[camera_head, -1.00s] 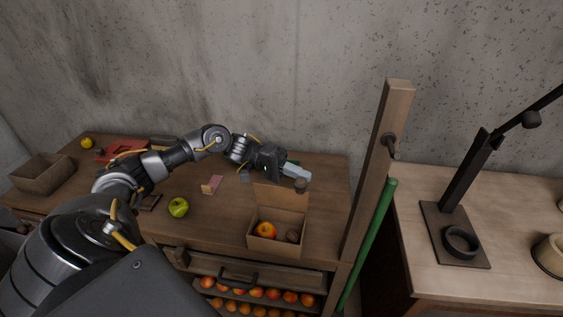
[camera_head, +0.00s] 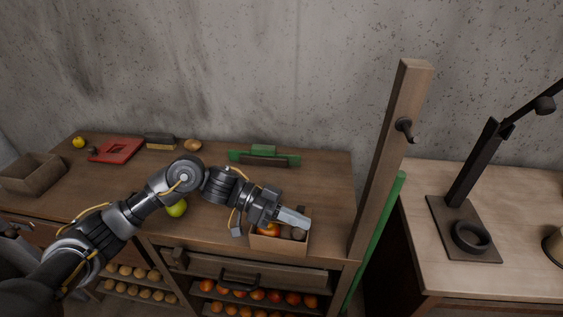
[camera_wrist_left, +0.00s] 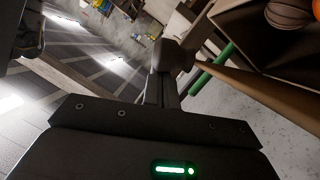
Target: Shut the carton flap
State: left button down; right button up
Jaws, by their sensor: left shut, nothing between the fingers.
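The carton (camera_head: 279,246) is a small brown box near the front edge of the wooden bench. An orange-red fruit (camera_head: 268,229) and a dark brown ball (camera_head: 298,234) show inside it, so its top is at least partly open. My left gripper (camera_head: 294,218) is shut and empty, above the back part of the carton, and hides most of the flap's place. I cannot tell the flap's angle or whether the gripper touches it. In the left wrist view, the shut fingers (camera_wrist_left: 166,65) point away, and the brown ball (camera_wrist_left: 287,13) shows at the upper right. My right gripper is not in view.
A green apple (camera_head: 176,209) sits by my left arm. A green-handled tool (camera_head: 264,156) lies at the back. A wooden post (camera_head: 388,160) and a green pole (camera_head: 378,238) stand right of the carton. An open box (camera_head: 32,174) is at far left.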

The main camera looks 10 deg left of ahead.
aim_at(299, 237)
pick_arm(q)
jog(key=s+f+m, duration=0.1)
jog(key=s+f+t+b, duration=0.1)
jog(key=f, duration=0.1)
jog(key=shift+m, duration=0.4)
jog(key=shift+s+f+m, duration=0.2)
jog(key=shift+f+m, duration=0.3)
jog(key=shift+f, duration=0.1)
jog(key=shift+s+f, duration=0.2)
jog(key=shift+f, duration=0.5)
jog(key=shift+r, duration=0.1)
jog(key=r+p, duration=0.2)
jog(key=r, duration=0.1)
jog(key=shift+d+r+t+p, duration=0.1)
jog(key=shift+d+t+p, duration=0.2)
jog(key=shift+d+p, duration=0.1)
jog(key=b+v, duration=0.2)
jog(key=v, duration=0.6)
jog(key=shift+a+r, duration=0.25)
jog(key=shift+r, duration=0.05)
